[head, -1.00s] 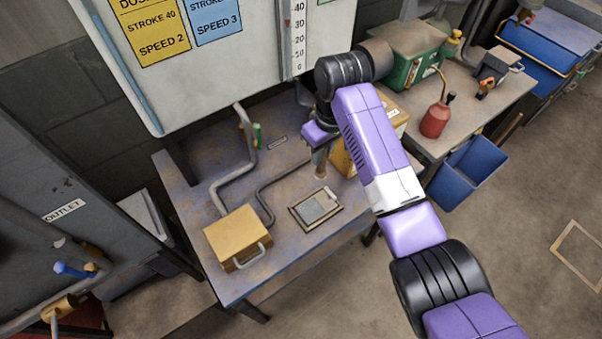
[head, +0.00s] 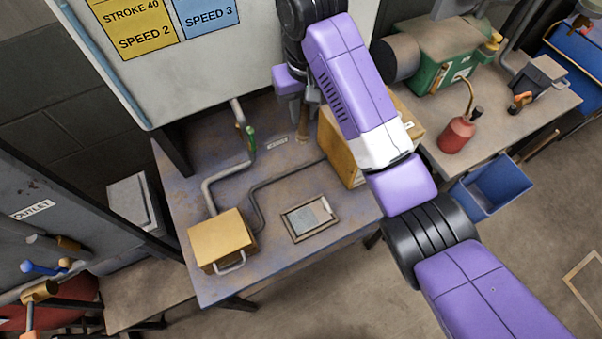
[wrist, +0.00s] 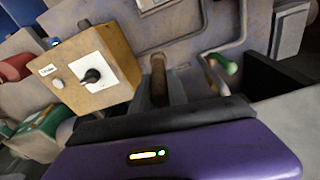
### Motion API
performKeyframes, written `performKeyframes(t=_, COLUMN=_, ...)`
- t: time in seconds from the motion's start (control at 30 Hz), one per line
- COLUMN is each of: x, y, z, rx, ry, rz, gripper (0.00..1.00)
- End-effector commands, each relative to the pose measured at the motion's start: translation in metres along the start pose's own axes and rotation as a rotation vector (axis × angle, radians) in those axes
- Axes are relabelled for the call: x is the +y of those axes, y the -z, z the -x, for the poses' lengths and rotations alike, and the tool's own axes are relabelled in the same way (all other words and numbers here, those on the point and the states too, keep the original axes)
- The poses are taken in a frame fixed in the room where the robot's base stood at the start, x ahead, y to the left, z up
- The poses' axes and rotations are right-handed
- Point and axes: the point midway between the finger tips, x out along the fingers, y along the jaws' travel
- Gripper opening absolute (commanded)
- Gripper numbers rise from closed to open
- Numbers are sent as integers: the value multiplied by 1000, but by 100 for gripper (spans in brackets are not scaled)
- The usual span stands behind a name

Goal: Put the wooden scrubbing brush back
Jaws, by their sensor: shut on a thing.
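The wooden scrubbing brush (head: 302,126) shows as a narrow brown wooden piece under my gripper (head: 297,108), in front of the white board's lower edge. In the wrist view the brown piece (wrist: 158,80) stands between the two dark fingers of my gripper (wrist: 159,92), which are shut on it. The fingers hide part of it, and I cannot make out its bristles. It appears to be held above the back of the worn blue-grey table (head: 285,262). A framed grey panel (head: 309,217) lies on the table, nearer the front edge.
A yellow box with a knob (wrist: 95,75) stands close beside my gripper; its side also shows in the head view (head: 342,150). A green-handled valve and pipe (head: 249,142) rise on the other side. A yellow handled box (head: 216,236) sits front left. A red can (head: 457,135) is right.

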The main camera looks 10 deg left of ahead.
Motion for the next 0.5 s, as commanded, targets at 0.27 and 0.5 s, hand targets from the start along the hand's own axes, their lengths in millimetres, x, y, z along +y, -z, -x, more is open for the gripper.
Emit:
performKeyframes(t=0.27, x=-4, y=-3, z=-24, rx=2, ry=2, rz=-15, gripper=0)
performKeyframes(t=0.5, x=-1, y=-8, z=-62, rx=0, ry=-1, rz=-16, gripper=0)
